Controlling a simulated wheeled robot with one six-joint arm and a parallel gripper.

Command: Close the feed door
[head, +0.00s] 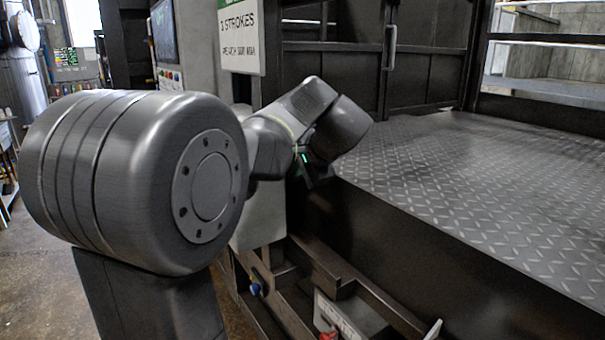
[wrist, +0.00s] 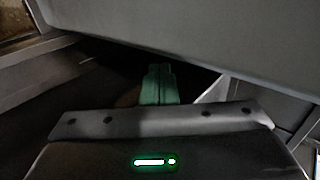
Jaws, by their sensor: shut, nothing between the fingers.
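The compactor has a wide dark diamond-plate panel (head: 480,190) that lies flat like a shelf on the right of the head view. Behind it stands a dark framed panel with a light upright handle (head: 390,45). I cannot tell for sure which of these is the feed door. My gripper (head: 307,180) is by the left front corner of the plate, at or below its edge, and is mostly hidden by my arm. In the wrist view my gripper (wrist: 158,85) shows its greenish fingers together and empty, just under a broad grey surface (wrist: 220,45). Contact cannot be judged.
A sign reading "3 STROKES" (head: 240,35) and a control screen with buttons (head: 166,40) are behind my arm. Dark steel rails (head: 355,285) and a grey box (head: 345,315) lie low below the plate. Open floor (head: 40,260) shows at left.

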